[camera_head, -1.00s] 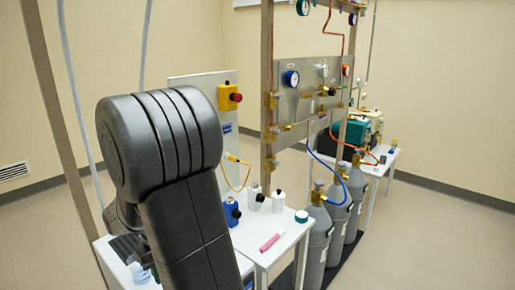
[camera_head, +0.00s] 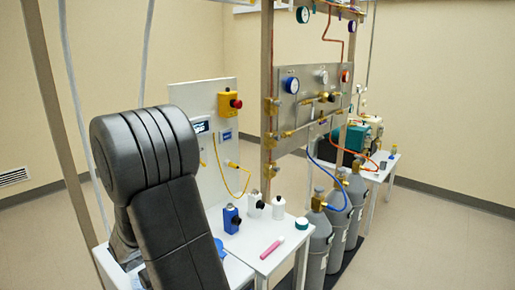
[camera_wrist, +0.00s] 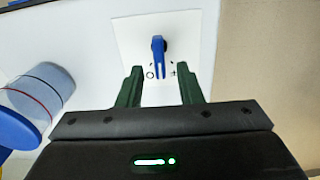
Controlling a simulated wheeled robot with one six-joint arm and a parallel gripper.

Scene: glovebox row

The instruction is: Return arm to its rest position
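My arm (camera_head: 165,190), black and bent, fills the left of the head view. My gripper is hidden behind it there. In the wrist view my gripper (camera_wrist: 160,72) has its two dark green fingers apart, with a clear gap between them. A blue lever or handle (camera_wrist: 158,50) on a white square plate (camera_wrist: 128,30) shows in and beyond that gap. I see no grip on it, and I cannot tell its distance from the fingertips.
A clear container (camera_wrist: 40,85) with blue ends lies left in the wrist view. A panel (camera_head: 215,160) stands behind my arm.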

